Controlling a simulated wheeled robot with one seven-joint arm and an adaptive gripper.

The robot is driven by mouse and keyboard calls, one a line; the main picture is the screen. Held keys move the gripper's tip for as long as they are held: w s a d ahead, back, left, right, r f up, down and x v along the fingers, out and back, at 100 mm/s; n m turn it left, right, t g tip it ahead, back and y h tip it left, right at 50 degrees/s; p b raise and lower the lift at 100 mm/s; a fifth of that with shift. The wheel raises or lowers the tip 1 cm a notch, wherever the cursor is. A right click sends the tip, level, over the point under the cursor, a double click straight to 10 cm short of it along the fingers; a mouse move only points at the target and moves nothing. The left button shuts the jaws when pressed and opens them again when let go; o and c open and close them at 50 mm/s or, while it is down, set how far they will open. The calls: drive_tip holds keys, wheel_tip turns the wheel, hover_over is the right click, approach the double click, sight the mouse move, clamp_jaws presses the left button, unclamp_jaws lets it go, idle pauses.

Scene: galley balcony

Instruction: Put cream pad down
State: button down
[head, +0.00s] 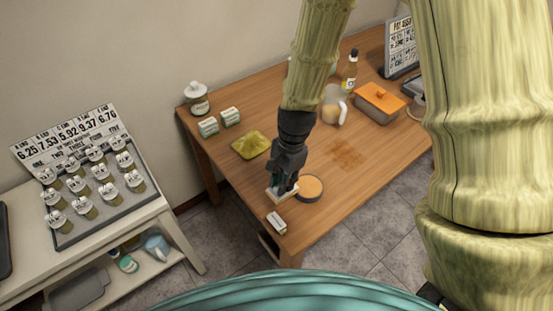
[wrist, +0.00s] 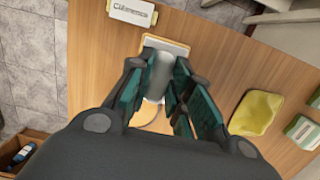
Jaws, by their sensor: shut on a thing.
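My gripper (head: 283,188) is over the near end of the wooden table, fingers pointing down. It is shut on the cream pad (head: 274,194), a small flat piece with a cream edge. In the wrist view the pad (wrist: 168,46) shows beyond the fingertips, and a pale grey-white upright part stands between the green-padded fingers (wrist: 165,85). The fingers hide part of it. I cannot tell whether the pad touches the table or hangs just above it.
A round orange-topped dish (head: 309,187) is close on the right. A small white labelled block (head: 277,222) lies near the table corner. A yellow-green cloth (head: 251,145) and two small boxes (head: 208,127) are farther left. The brown-stained tabletop right of centre is clear.

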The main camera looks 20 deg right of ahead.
drive_tip(key=w+d+p, duration=0.1)
drive_tip(key=w, duration=0.3)
drive_tip(key=w+f+p, duration=0.1)
drive_tip(key=w, duration=0.4)
drive_tip(key=w+d+p, duration=0.1)
drive_tip(key=w, duration=0.4)
drive_tip(key=shift+w+d+f, duration=0.15)
drive_tip(key=shift+d+f, duration=0.05)
drive_tip(key=shift+d, duration=0.15)
drive_tip(key=shift+f+p, duration=0.75)
drive_tip(key=shift+f, duration=1)
drive_tip(key=shift+f, duration=0.15)
drive_tip(key=c, duration=1.3)
unclamp_jaws()
drive_tip(key=shift+w, duration=0.1)
wheel_tip(320, 180, up, 12)
drive_tip(key=d+b, duration=0.1)
drive_tip(key=b, duration=0.1)
drive_tip(key=shift+w+d+b, duration=0.3)
drive_tip(key=shift+d+b, duration=0.1)
